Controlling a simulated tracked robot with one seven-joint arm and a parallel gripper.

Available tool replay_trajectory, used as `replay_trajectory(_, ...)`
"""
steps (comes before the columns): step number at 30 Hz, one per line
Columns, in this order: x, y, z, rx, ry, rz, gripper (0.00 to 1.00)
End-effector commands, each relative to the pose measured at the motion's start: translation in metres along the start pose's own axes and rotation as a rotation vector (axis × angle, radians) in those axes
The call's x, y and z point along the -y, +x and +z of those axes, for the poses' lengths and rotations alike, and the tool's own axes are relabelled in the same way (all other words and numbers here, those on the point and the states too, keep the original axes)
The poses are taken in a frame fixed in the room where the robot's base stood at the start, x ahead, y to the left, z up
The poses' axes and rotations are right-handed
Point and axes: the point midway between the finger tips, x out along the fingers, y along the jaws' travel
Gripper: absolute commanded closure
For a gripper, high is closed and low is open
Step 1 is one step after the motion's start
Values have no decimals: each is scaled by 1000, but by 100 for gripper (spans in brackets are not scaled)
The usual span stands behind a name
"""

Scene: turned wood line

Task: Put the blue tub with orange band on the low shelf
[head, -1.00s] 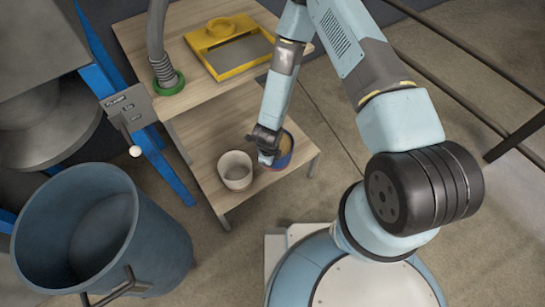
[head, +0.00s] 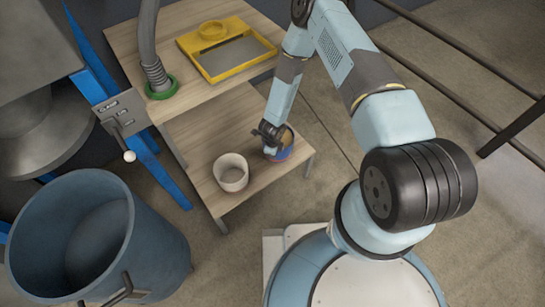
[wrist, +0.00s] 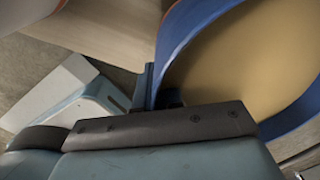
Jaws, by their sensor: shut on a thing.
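The blue tub with a tan inside (head: 282,151) is at the right part of the low wooden shelf (head: 195,135), close to its right edge. My gripper (head: 268,140) is shut on the tub's left wall. In the wrist view the blue rim (wrist: 196,32) curves around a plain tan interior, and a dark finger (wrist: 160,122) lies along the near rim. My arm hides part of the tub in the head view. I cannot tell whether its base touches the shelf or is slightly above it.
A pale cup (head: 231,173) stands on the low shelf just left of the tub. The higher wooden top (head: 125,38) carries a yellow tray (head: 203,65) and a hose in a green ring (head: 161,89). A large blue bin (head: 165,245) stands at front left.

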Motion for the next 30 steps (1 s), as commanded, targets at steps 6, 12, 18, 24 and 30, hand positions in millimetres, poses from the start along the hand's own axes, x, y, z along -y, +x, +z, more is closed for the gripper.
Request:
replay_trajectory(6, -2, 23, 0, 0, 0, 1, 100)
replay_trajectory(12, -2, 23, 0, 0, -1, 0, 100)
replay_trajectory(18, -3, 24, 0, 0, -1, 1, 84)
replay_trajectory(24, -3, 24, 0, 0, -1, 1, 67)
replay_trajectory(30, -3, 24, 1, 0, -2, 1, 67)
